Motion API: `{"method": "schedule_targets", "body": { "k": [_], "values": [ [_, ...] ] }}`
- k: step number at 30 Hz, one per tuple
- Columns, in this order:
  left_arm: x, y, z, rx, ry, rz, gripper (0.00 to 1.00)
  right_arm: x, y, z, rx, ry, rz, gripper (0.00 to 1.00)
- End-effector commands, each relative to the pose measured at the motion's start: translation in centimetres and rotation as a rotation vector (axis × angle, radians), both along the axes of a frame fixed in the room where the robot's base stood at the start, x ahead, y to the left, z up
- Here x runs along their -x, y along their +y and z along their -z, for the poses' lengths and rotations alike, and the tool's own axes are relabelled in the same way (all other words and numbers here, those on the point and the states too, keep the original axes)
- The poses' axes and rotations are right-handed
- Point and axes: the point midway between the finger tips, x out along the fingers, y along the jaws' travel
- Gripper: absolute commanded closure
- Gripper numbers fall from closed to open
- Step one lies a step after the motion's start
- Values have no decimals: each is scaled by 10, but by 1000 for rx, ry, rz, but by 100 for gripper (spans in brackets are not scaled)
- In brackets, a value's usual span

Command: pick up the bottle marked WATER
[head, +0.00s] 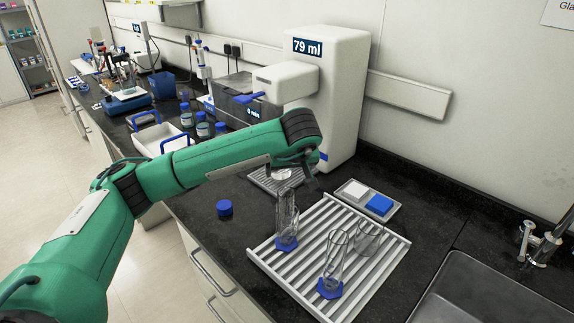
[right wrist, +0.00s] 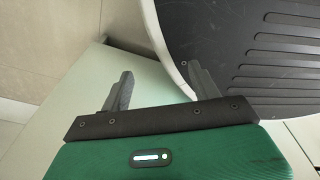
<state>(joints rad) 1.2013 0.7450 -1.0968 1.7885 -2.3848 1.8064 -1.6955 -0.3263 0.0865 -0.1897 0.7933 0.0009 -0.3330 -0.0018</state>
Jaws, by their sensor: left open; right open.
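Several bottles with blue caps stand on the black counter in the head view, beyond my left forearm: one at the back (head: 186,116), one in the middle (head: 202,126) and one at the right (head: 220,129). Their labels are too small to read, so I cannot tell which is marked WATER. My left gripper (head: 304,176) is open in front of the white dispenser, above the back of the drying rack and to the right of the bottles. My right gripper (right wrist: 160,88) is open and empty in the right wrist view, away from the counter items.
A ribbed rack (head: 297,287) holds clear glass cylinders with blue bases. A loose blue cap (head: 224,208) lies on the counter. The white dispenser (head: 341,100) reads 79 ml. A white tray (head: 157,138) with blue handles stands left of the bottles. A sink (head: 490,295) is at right.

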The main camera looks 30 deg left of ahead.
Motion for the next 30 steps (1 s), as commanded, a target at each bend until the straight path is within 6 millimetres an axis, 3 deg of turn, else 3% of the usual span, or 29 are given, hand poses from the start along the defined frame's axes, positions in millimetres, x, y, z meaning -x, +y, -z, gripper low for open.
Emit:
{"method": "schedule_targets", "body": {
  "k": [5,21,30],
  "values": [
    [-7,5,5,1,0,-2,12,0,0,3,0,1,0,37],
    [-83,62,5,3,0,-1,12,27,-4,-5,2,19,-3,37],
    [-97,73,7,3,2,0,12,29,-4,-8,1,19,-3,37]
  ]
}}
